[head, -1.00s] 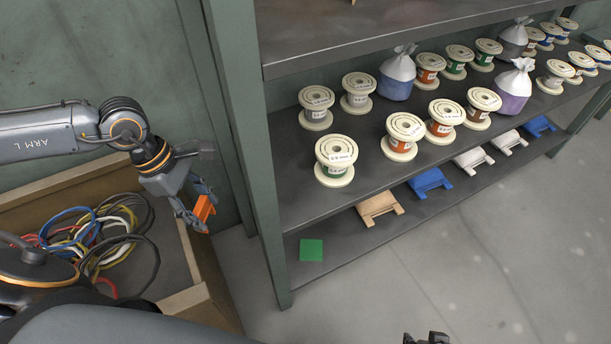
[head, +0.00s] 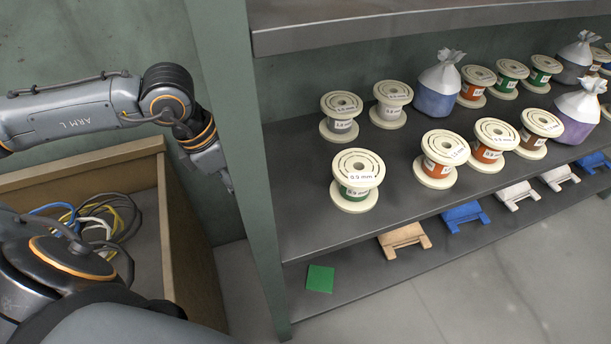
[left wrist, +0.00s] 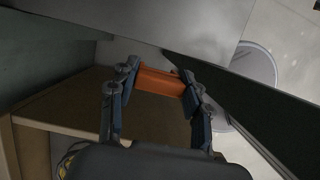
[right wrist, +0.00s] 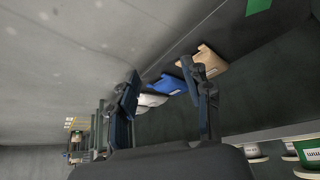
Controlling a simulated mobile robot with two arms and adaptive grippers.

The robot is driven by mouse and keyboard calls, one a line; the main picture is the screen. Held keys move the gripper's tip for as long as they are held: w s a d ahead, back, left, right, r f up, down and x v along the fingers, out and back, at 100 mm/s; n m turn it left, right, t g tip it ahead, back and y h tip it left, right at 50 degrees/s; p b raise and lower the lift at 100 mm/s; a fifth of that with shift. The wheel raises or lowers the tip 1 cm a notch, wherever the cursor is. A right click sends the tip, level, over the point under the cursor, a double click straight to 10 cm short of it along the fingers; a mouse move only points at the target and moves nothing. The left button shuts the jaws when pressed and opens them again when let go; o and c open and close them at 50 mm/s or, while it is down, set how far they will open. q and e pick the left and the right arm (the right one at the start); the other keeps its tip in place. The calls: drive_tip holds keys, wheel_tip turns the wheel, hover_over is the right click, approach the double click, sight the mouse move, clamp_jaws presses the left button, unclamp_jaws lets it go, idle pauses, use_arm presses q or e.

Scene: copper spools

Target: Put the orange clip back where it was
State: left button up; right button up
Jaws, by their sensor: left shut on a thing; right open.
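The orange clip (left wrist: 160,82) is held between the two fingertips of my left gripper (left wrist: 158,84) in the left wrist view. In the head view my left gripper (head: 226,182) is beside the shelf's green front post, which hides most of it; the clip cannot be seen there. My right gripper (right wrist: 164,84) is open with nothing between its fingers in the right wrist view. It is out of the head view.
The shelf's upright post (head: 235,150) stands close to my left gripper. Spools such as the green one (head: 357,192) fill the middle board. A green square (head: 320,279) and clip-like stands (head: 404,238) lie on the bottom board. A wooden box (head: 185,225) of cables is left.

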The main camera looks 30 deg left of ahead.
use_arm(q)
drive_tip(key=w+d, duration=0.1)
drive_tip(key=w+d+p, duration=0.1)
drive_tip(key=w+d, duration=0.1)
drive_tip(key=shift+w+d+r, duration=0.1)
drive_tip(key=shift+w+d, duration=0.05)
drive_tip(key=shift+w, duration=0.1)
drive_tip(key=w+d, duration=0.2)
drive_tip(key=w, duration=0.1)
drive_tip(key=w+d, duration=0.3)
drive_tip(key=shift+d, duration=0.1)
wheel_tip(320, 180, down, 3)
drive_tip(key=shift+r+b, duration=0.1)
drive_tip(key=shift+b, duration=0.2)
drive_tip(key=shift+f, duration=0.45)
use_arm(e)
drive_tip(key=shift+s+d+f+g, duration=0.2)
drive_tip(key=shift+s+g, duration=0.15)
drive_tip(key=shift+s, duration=0.25)
drive_tip(key=shift+s+d+f+g, duration=0.2)
drive_tip(key=shift+s+g, duration=0.15)
drive_tip(key=shift+s, duration=0.25)
use_arm(q)
drive_tip(key=shift+f, duration=0.1)
drive_tip(key=o, duration=0.9)
use_arm(e)
drive_tip(key=shift+w+a+r, duration=0.1)
drive_tip(key=shift+w+r, duration=0.05)
drive_tip(key=shift+w, duration=0.2)
